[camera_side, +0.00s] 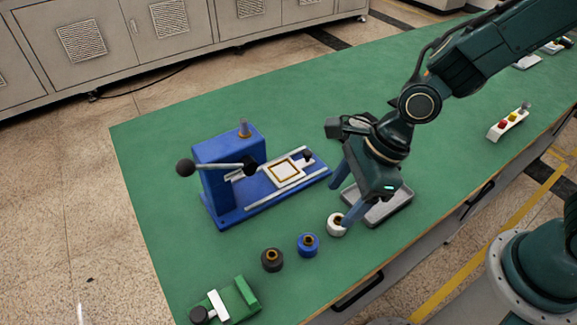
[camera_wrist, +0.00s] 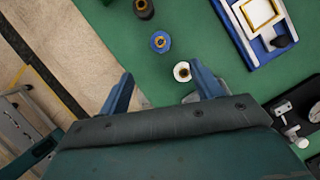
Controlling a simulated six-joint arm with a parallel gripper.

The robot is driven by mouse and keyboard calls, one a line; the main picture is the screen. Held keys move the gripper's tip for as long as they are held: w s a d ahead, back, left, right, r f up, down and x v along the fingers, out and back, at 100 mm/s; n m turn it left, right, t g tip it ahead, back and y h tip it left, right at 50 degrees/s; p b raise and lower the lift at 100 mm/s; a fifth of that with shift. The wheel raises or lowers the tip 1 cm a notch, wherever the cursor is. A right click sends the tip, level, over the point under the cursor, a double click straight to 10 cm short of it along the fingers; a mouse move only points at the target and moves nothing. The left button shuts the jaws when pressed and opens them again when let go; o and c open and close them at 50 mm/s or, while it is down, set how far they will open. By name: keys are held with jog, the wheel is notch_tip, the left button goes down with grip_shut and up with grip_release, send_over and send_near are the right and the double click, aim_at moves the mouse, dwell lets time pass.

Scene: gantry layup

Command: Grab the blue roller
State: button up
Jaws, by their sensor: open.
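The blue roller (camera_side: 308,245) stands on the green table between a black roller (camera_side: 272,260) and a white roller (camera_side: 337,225). It has a brass-coloured centre. In the wrist view the blue roller (camera_wrist: 160,42) is beyond the fingertips, with the white roller (camera_wrist: 182,72) nearer and the black roller (camera_wrist: 144,8) at the top edge. My gripper (camera_side: 342,205) is above the table by the white roller, and one finger overlaps that roller in the side view.
A blue press fixture (camera_side: 228,205) with a lever stands left of my gripper. A grey tray (camera_side: 395,212) lies beside and behind my gripper. A green clamp block (camera_side: 235,303) is at the near left corner. A button box (camera_side: 508,122) is at the right. The table's front edge is close to the rollers.

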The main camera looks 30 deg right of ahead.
jog(key=shift+f, duration=0.15)
send_over(310, 239)
jog(key=s+d, duration=0.1)
jog(key=d, duration=0.1)
jog(key=shift+f, duration=3.85)
jog(key=shift+f, duration=0.1)
jog(key=shift+x, duration=2.5)
jog(key=shift+c, duration=0.3)
jog(key=c, duration=1)
